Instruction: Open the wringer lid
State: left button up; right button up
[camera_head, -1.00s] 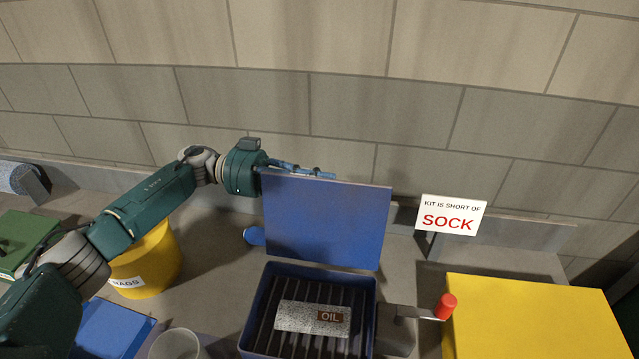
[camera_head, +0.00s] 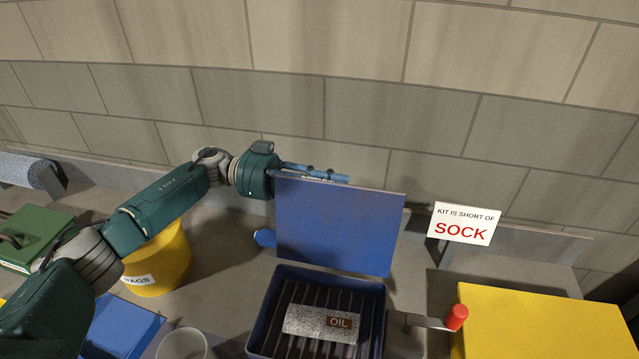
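The wringer is a blue box (camera_head: 262,325) with a ribbed inside. Its blue lid (camera_head: 338,228) stands raised, roughly upright at the back of the box. A grey speckled roll with an OIL label (camera_head: 320,323) lies on the ribs inside. A crank with a red knob (camera_head: 457,317) sticks out on the box's right side. My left gripper (camera_head: 345,178) is at the lid's top edge on the left, its fingers stretched along that edge. Whether its fingers are apart or closed is not clear. My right gripper is not in view.
A yellow bucket labelled RAGS (camera_head: 160,262) stands behind my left arm. A yellow box (camera_head: 545,325) fills the lower right. A sign reading SOCK (camera_head: 464,223) stands at the back. A green case (camera_head: 38,232), a blue box (camera_head: 122,328) and a clear cup (camera_head: 183,345) are at the left.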

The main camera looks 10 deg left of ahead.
pick_arm(q)
jog(key=a, duration=1.2)
jog(key=shift+w, duration=0.15)
